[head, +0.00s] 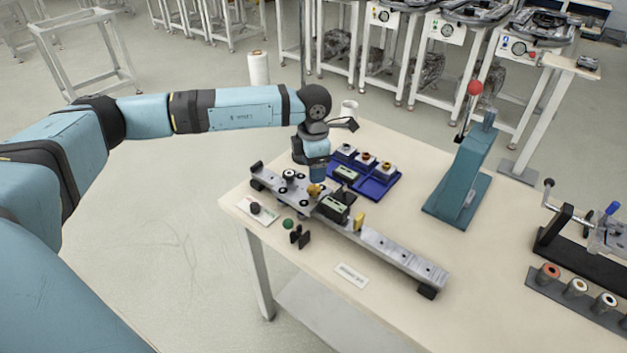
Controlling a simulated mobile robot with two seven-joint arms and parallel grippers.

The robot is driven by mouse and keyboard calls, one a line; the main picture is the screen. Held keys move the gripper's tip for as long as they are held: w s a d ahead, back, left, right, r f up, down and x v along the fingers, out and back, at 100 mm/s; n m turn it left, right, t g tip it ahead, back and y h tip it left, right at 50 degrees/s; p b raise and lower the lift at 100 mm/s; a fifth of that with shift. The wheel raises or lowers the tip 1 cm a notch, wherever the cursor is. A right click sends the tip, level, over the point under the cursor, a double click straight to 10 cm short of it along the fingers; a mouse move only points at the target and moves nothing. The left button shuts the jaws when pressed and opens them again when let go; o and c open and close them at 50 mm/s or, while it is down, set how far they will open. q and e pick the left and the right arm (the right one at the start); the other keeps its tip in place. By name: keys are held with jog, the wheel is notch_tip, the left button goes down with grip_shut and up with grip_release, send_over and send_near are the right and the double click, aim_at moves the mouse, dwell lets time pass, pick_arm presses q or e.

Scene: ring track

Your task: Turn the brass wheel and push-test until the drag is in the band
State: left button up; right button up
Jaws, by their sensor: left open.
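A long grey metal track (395,256) lies diagonally across the near part of the table. A small brass wheel (314,190) sits on it, left of a dark block with a pale face (334,207), and a yellow piece (359,221) stands to the right of the block. My left gripper (318,180) points down just above and behind the brass wheel. Its jaws are open, but the fingertips are small and partly hidden, and I cannot tell whether they touch the wheel. My right gripper is not in view.
A blue tray (379,188) with small parts lies behind the track. A teal press (466,170) with a red knob stands farther right. A green knob (288,224) and a black bracket (300,237) lie in front. Several rollers (576,289) line the right edge.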

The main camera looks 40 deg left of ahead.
aim_at(314, 188)
pick_arm(q)
notch_tip(314, 188, up, 7)
jog(key=shift+r, duration=0.15)
dwell(0.6)
